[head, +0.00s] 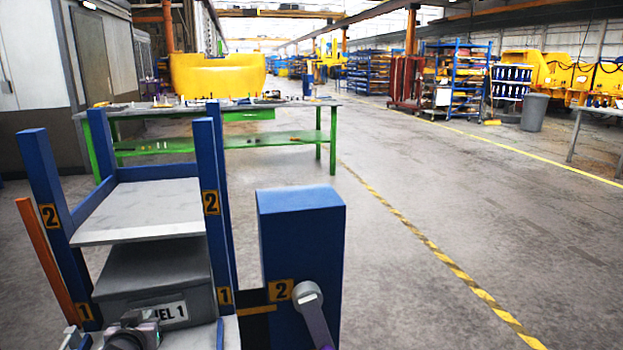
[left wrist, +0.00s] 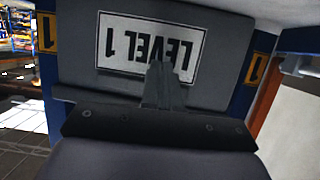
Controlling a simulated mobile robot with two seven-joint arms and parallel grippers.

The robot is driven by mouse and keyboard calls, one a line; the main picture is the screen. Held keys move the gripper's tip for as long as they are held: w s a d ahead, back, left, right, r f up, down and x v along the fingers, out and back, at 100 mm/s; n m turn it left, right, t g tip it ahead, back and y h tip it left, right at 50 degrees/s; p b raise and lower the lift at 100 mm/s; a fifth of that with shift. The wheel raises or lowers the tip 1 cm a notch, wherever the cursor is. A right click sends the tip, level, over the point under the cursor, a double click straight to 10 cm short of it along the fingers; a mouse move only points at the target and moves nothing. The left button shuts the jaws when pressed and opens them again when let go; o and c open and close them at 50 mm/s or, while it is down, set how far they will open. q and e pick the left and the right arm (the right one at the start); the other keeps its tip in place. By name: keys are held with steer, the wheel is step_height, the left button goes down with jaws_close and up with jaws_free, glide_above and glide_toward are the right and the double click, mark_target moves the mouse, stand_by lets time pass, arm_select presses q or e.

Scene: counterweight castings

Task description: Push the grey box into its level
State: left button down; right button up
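The grey box (head: 153,272) sits in the lower bay of a blue rack, between posts marked 1. Its white label reads LEVEL 1, partly covered by my left gripper in the head view. In the left wrist view the box front (left wrist: 225,45) is close up, with its label upside down. My left gripper (left wrist: 160,75) looks shut, its fingers together, empty, in front of the label's edge. Whether the tips touch the box cannot be told. In the head view the left gripper (head: 128,335) is at the bottom edge. My right gripper is not in view.
A grey shelf (head: 140,210) marked 2 lies above the box. An orange bar (head: 47,260) leans along the left post. A blue column (head: 300,235) with a grey lever (head: 312,305) stands to the right. A green workbench (head: 215,142) is behind; open floor lies right.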

mark_target(148, 306)
arm_select(q)
steer(key=shift+w+a+r, duration=0.1)
steer(key=shift+w, duration=0.3)
steer(key=shift+w+a+b, duration=0.2)
steer(key=shift+w+b, duration=0.4)
steer(key=shift+w, duration=0.15)
steer(key=shift+w+a+b, duration=0.15)
steer(key=shift+w+b, duration=0.45)
steer(key=shift+w, duration=0.2)
steer(key=shift+w+a+b, duration=0.2)
steer(key=shift+w+b, duration=0.4)
steer(key=shift+w, duration=0.15)
steer(key=shift+w+a+b, duration=0.15)
steer(key=shift+w+b, duration=0.5)
steer(key=shift+b, duration=0.05)
steer(key=shift+w+a+b, duration=0.15)
steer(key=shift+w+b, duration=0.45)
steer(key=shift+b, duration=0.05)
steer(key=shift+w+r, duration=0.1)
steer(key=shift+w, duration=0.05)
steer(key=shift+w+b, duration=0.3)
